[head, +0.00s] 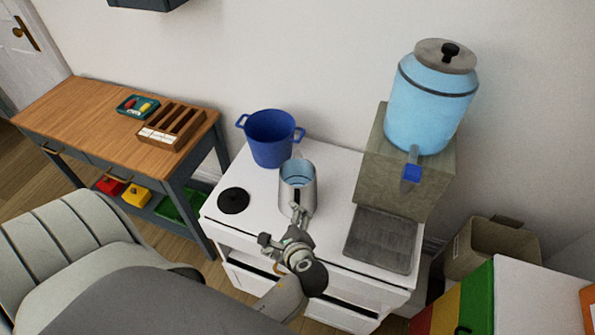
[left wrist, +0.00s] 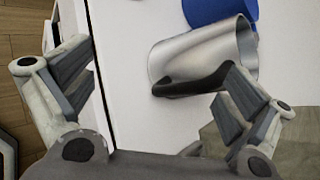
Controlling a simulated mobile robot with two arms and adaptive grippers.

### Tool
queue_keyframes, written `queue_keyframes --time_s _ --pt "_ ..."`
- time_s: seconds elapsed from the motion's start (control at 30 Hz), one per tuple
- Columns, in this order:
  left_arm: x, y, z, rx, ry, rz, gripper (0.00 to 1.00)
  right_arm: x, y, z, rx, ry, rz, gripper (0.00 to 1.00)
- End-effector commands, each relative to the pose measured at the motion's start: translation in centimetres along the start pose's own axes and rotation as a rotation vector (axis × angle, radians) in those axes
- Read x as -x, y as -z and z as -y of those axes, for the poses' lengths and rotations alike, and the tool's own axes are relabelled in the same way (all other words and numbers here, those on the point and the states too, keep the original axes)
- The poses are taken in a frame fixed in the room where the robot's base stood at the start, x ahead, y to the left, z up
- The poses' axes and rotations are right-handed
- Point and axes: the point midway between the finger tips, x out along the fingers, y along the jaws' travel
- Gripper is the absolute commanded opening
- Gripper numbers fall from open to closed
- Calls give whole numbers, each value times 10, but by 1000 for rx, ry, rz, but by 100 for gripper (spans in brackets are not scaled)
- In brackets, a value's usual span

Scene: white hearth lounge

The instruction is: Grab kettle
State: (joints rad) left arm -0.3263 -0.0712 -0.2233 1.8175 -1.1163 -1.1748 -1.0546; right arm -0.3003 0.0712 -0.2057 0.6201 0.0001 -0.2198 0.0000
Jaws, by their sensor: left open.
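The kettle (head: 297,188) looks like a silver, open-topped metal jug. It stands upright on the white stove-like cabinet. Its black handle (left wrist: 190,84) faces my left arm in the left wrist view, where its metal body (left wrist: 200,52) also shows. My left gripper (head: 283,227) is open and empty, just in front of the kettle. In the left wrist view its two fingers (left wrist: 155,85) are spread wide; the right finger overlaps the end of the handle, and the left finger is well clear. I cannot tell whether the finger touches the handle. My right gripper is not in view.
A blue two-handled pot (head: 271,140) stands just behind the kettle. A black round lid-like disc (head: 233,201) lies on the left of the white cabinet top (head: 335,170). A blue dispenser (head: 430,105) stands on a stone block (head: 400,170) at right. A wooden table (head: 90,120) is at left.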

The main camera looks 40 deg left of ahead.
Motion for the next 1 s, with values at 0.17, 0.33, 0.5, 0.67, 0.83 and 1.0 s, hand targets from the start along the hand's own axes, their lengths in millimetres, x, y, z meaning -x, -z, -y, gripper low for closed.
queue_keyframes --time_s 0.17,0.33,0.5,0.67,0.83,1.0 --pt "10 -3 46 -382 128 161 100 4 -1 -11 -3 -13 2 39" --pt "20 5 76 -645 205 271 100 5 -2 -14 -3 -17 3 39" --pt "19 8 87 -741 231 314 100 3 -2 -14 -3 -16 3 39" --pt "0 6 93 -745 232 318 100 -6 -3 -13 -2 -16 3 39" --pt "-25 0 101 -743 231 318 100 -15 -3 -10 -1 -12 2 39" --pt "-34 0 104 -743 232 314 100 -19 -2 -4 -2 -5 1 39"
